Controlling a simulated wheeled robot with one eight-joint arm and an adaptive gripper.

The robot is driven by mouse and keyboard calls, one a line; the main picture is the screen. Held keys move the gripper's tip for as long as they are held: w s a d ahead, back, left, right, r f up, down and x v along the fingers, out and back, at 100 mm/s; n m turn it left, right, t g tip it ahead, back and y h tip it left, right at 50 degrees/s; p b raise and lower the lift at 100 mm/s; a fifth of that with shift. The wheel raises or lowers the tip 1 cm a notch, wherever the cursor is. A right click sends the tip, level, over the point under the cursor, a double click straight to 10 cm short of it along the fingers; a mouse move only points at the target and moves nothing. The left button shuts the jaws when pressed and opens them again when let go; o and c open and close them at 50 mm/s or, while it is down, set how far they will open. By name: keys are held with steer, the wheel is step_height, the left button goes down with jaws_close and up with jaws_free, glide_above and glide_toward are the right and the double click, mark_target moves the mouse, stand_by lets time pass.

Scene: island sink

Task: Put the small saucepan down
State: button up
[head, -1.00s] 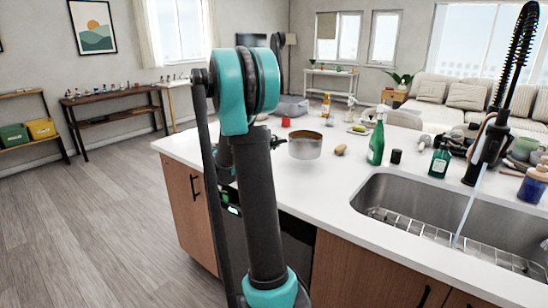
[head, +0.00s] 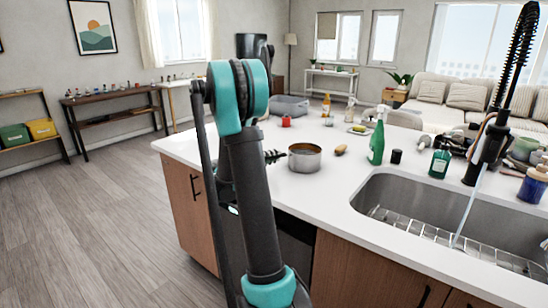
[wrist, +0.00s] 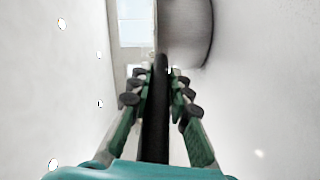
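The small saucepan (head: 304,160) is a round grey metal pan with a brownish inside. In the head view it is upright at the white island counter, with its base at or very near the surface. Its dark handle points left, towards my gripper (head: 273,157). In the wrist view the black handle (wrist: 156,115) runs lengthwise between my gripper's fingers (wrist: 162,75), which close in on it near their tips. The pan's grey wall (wrist: 187,30) shows beyond the fingertips. My arm hides part of the gripper in the head view.
A wooden brush or similar item (head: 341,150), a green spray bottle (head: 376,142) and a dark cup (head: 396,156) stand right of the pan. A red cup (head: 286,121) is behind it. The sink (head: 400,195) is front right. The counter directly before the pan is clear.

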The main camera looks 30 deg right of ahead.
steer(key=o, duration=0.4)
steer(key=shift+o, duration=0.2)
steer(key=shift+r, duration=0.15)
steer(key=a, duration=0.4)
steer(key=s+a, duration=0.1)
steer(key=a, duration=0.3)
steer(key=s+a, duration=0.1)
steer(key=a, duration=0.2)
steer(key=shift+s+a+r, duration=0.1)
steer(key=shift+a+r, duration=0.25)
steer(key=shift+a, duration=0.05)
steer(key=shift+a, duration=0.1)
